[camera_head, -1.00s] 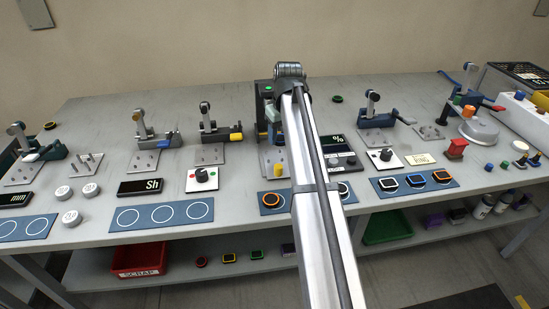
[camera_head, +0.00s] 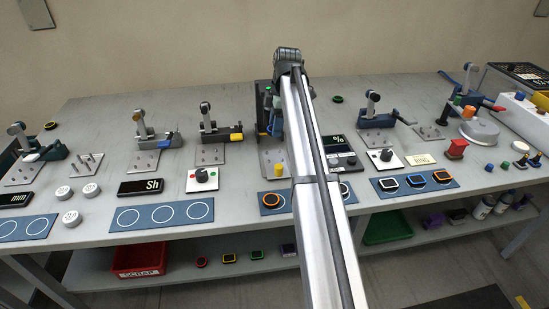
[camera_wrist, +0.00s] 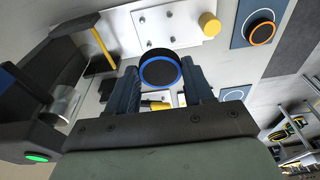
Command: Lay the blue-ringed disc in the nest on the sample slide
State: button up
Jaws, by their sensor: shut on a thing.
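The blue-ringed disc (camera_wrist: 160,70), black with a bright blue rim, is held between the two dark blue fingers of my gripper (camera_wrist: 161,78) in the wrist view. My gripper is shut on it. White and yellow parts show just beyond the disc between the fingers. The disc covers part of what lies behind it, and I cannot make out the nest or the sample slide clearly. In the head view, my arm hides most of the gripper and the disc, near the dark tester (camera_head: 265,110).
The dark tester (camera_wrist: 30,105) with a green light stands close at left in the wrist view. A pale drilled plate (camera_wrist: 150,25) and a yellow knob (camera_wrist: 210,23) are near. An orange-ringed disc (camera_head: 271,201) lies on a blue mat. Clamps stand on both sides.

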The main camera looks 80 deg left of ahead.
aim_at(274, 157)
jog(key=shift+f+n, duration=0.3)
jog(key=shift+f, duration=4.75)
jog(key=shift+f, duration=0.15)
jog(key=o, duration=1)
jog(key=shift+o, duration=0.2)
jog(key=r, duration=0.4)
jog(key=w+r, duration=0.1)
jog(key=r, duration=0.7)
jog(key=shift+w+r, duration=0.15)
jog(key=shift+w, duration=0.25)
